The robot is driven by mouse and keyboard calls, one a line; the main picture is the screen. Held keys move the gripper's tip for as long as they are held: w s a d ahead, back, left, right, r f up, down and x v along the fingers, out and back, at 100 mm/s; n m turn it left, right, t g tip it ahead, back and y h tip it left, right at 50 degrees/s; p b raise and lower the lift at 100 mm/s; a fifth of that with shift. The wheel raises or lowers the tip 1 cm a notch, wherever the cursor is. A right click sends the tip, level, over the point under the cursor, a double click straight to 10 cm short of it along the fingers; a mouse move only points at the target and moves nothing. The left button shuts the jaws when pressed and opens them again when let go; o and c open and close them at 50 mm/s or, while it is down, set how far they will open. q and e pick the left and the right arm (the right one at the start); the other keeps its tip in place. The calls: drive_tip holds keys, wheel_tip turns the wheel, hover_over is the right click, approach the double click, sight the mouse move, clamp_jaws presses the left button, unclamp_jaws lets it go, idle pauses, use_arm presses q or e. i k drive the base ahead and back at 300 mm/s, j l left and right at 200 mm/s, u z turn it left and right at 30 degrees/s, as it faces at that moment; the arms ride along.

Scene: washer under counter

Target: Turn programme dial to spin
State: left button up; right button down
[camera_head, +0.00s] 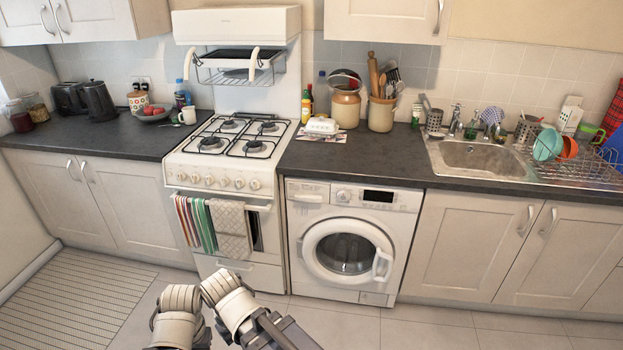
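The white washing machine (352,240) stands under the dark counter, to the right of the cooker. Its round programme dial (343,196) is on the top front panel, between the detergent drawer (307,192) and a dark display (378,196). The dial is too small to read its setting. The round door (346,252) below appears closed, with a white handle (382,265) on its right. White and dark links of my arms show at the bottom, in front of the cooker and apart from the washer. No gripper fingers are visible in this view.
A white cooker (225,182) with knobs and hanging towels (232,230) stands left of the washer. Closed cupboards (468,245) are to its right. The tiled floor before the washer (345,312) is clear. A striped mat (75,300) lies at left.

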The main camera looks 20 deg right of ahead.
sight(343, 196)
drive_tip(key=l+z, duration=0.2)
drive_tip(key=l, duration=0.35)
drive_tip(key=i+l+z, duration=0.2)
drive_tip(key=l, duration=0.3)
drive_tip(key=l+z, duration=0.15)
drive_tip(key=l, duration=0.35)
